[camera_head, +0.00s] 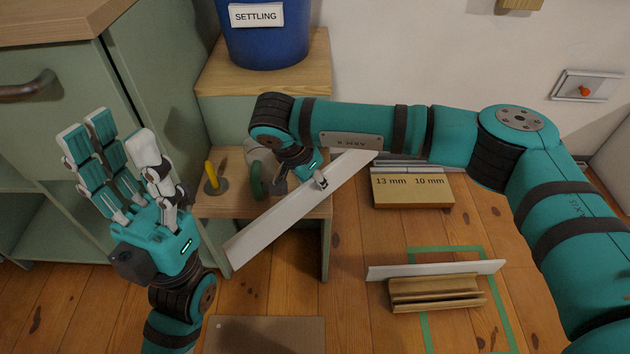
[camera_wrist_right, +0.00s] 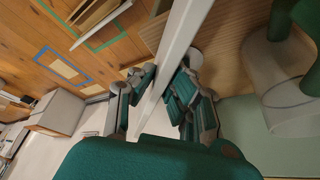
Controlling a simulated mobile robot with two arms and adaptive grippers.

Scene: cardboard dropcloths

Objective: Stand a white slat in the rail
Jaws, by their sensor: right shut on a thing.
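My right gripper (camera_head: 318,180) is shut on a long white slat (camera_head: 268,222). It holds the slat slanted, upper end to the right, in front of a small wooden table. In the right wrist view the slat (camera_wrist_right: 177,50) runs between the fingers (camera_wrist_right: 160,100). A wooden rail (camera_head: 437,296) with lengthwise ridges lies on the floor at the lower right. Another white slat (camera_head: 435,269) stands on edge along the rail's far side; I cannot tell whether it sits in a groove. My left gripper (camera_head: 115,148) is open and empty at the left, fingers up.
Green tape (camera_head: 426,325) outlines the floor around the rail. A wooden block marked 13 mm and 10 mm (camera_head: 412,192) stands behind it. The small table (camera_head: 230,204) bears a yellow peg (camera_head: 211,174) and a green object (camera_head: 257,181). A green cabinet (camera_head: 70,100) stands left. A brown board (camera_head: 265,335) lies in front.

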